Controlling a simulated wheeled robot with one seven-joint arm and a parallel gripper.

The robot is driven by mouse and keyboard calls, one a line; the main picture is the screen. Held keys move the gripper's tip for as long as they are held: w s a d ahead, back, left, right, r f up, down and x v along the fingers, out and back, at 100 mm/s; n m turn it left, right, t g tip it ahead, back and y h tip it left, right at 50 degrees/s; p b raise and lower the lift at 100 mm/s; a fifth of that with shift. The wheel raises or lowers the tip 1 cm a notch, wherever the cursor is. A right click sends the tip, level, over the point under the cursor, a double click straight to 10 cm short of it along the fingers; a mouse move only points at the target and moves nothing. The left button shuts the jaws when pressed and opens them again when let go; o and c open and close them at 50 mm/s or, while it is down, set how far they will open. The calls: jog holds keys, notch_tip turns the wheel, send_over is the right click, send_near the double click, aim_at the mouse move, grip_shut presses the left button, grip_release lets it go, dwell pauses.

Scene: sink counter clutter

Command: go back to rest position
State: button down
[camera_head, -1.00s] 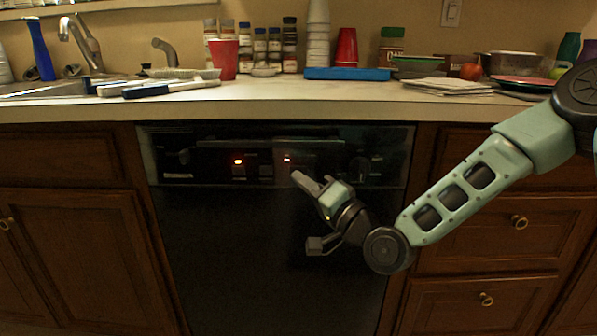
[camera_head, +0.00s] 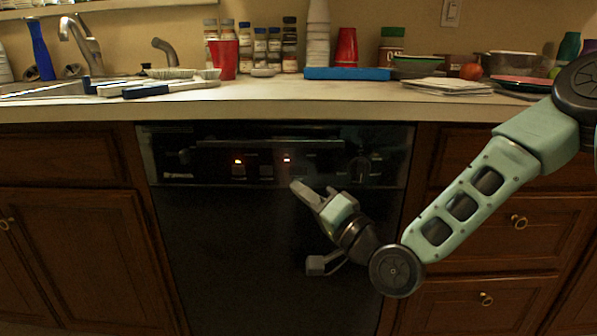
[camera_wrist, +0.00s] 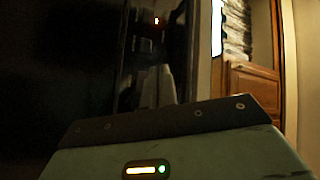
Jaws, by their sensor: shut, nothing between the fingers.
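My gripper (camera_head: 301,191) is in front of the black dishwasher (camera_head: 240,255), just below its control panel, in the head view. Its fingers are together and point up and to the left, with nothing held. My arm comes in from the right edge, bends at a low joint and rises to the gripper. From the head view I cannot tell the exact gap to the dishwasher front.
The counter edge (camera_head: 270,112) runs above my gripper. On the counter stand a red cup (camera_head: 223,60), a blue tray (camera_head: 347,74), spice jars and stacked dishes. Wooden drawers (camera_head: 505,222) lie behind my arm at right. The space left of my gripper is clear.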

jog(key=s+a+f+n+g+h, duration=0.2)
jog(key=s+f+n+g+h, duration=0.3)
jog(key=s+f+n+g, duration=0.6)
jog(key=s+d+r+g+h, duration=0.2)
jog(key=s+d+h, duration=0.2)
jog(key=s+d, duration=0.35)
jog(key=s+d+r+g+h, duration=0.2)
jog(key=s+d+h, duration=0.2)
jog(key=s+d, duration=0.4)
notch_tip(320, 180, up, 33)
jog(key=s+p, duration=0.2)
jog(key=p, duration=3.1)
jog(key=shift+a+r, duration=0.2)
jog(key=shift+a, duration=0.25)
